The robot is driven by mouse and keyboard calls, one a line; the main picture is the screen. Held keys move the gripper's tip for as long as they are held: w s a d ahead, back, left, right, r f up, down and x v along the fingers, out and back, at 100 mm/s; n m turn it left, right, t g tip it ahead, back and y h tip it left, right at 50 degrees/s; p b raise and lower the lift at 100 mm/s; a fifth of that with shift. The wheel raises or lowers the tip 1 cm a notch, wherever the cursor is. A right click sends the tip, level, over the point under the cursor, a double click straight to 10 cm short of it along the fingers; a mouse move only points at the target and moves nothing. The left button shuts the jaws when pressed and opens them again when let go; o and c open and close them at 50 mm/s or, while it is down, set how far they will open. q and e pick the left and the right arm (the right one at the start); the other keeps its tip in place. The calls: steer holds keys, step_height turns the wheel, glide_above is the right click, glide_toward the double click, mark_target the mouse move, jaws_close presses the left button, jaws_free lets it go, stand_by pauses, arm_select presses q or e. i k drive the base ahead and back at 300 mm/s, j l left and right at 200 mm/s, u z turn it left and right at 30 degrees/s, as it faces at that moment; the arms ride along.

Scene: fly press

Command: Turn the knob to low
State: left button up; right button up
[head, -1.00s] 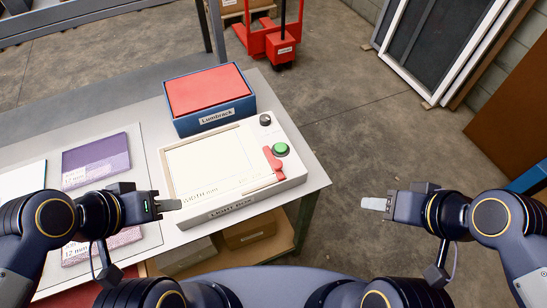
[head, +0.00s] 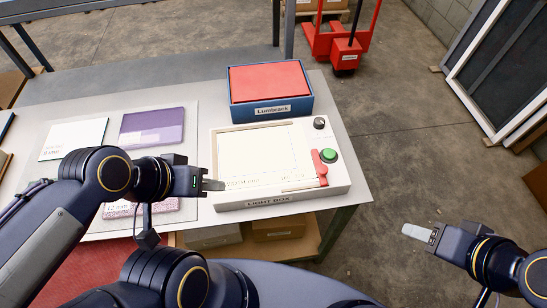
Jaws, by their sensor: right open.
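The light box (head: 266,200) is a cream panel device lying on the grey table, with its label on the front edge. Its small black knob (head: 319,123) sits at the back right corner; its setting is too small to read. A green button (head: 329,155) and a red lever (head: 319,170) are in front of the knob. My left gripper (head: 214,185) is at the light box's front left corner, well away from the knob; its fingers show edge-on, so its opening cannot be told. My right gripper (head: 418,232) is open and empty over the floor, right of the table.
A blue box with a red top, labelled Lumbrack (head: 270,92), stands directly behind the light box. Purple (head: 152,127) and white (head: 74,139) sheets lie on the table at left. A red pallet jack (head: 346,50) stands on the floor behind.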

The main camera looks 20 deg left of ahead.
mark_target(319, 122)
steer(key=i+l+u, duration=0.1)
steer(key=l+u, duration=0.15)
steer(key=u, duration=0.15)
steer(key=i+l+u, duration=0.1)
steer(key=l+u, duration=0.3)
steer(key=j, duration=0.1)
